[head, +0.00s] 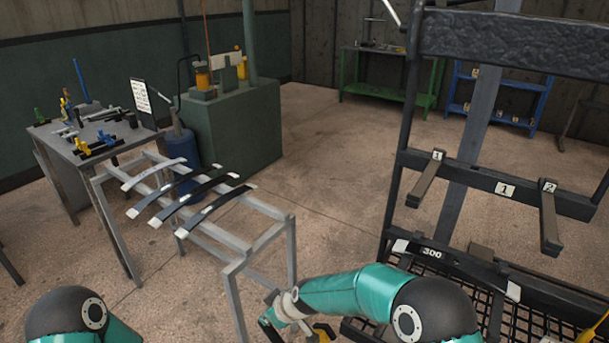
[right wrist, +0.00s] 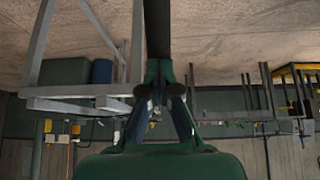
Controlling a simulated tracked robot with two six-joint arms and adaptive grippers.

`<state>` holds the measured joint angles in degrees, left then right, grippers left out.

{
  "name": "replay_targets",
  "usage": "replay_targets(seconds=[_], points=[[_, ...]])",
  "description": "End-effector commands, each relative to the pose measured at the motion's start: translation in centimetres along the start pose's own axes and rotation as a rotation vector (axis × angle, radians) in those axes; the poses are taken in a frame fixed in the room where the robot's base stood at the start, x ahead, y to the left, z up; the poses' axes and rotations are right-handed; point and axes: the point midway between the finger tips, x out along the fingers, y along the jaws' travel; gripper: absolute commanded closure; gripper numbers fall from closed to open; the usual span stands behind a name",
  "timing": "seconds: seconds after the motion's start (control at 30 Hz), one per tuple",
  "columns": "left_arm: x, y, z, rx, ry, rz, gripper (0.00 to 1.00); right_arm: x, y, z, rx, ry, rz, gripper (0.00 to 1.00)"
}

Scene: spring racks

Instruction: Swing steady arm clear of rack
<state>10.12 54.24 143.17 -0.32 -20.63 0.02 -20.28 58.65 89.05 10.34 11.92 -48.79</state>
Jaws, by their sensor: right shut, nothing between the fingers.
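The black rack (head: 482,182) stands at the right of the head view, with two pegs marked 1 and 2 and a wide dark beam on top. A dark leaf spring marked 300 (head: 457,262) lies low across it. My right arm reaches left from the bottom, in front of the rack's lower left side. My right gripper is mostly hidden at the bottom edge there. In the right wrist view my right gripper (right wrist: 161,75) is shut and empty, and a dark upright bar (right wrist: 157,28) shows just beyond it. Only my left arm's teal shoulder shows; its gripper is out of view.
A grey metal stand (head: 226,238) with several leaf springs (head: 190,205) across it stands close to my right forearm. A workbench with tools (head: 84,135) is at the left. Green (head: 384,90) and blue (head: 505,115) benches stand at the back. The central floor is clear.

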Motion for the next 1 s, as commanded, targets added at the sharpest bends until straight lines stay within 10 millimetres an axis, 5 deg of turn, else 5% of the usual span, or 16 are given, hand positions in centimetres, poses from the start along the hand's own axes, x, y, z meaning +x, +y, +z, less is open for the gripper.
replay_targets(seconds=[1.0], points=[[-1.4,0.5,0.0,0.000,0.000,0.000,0.60,1.8,0.0,-2.3,0.001,0.000,0.000,1.00]])
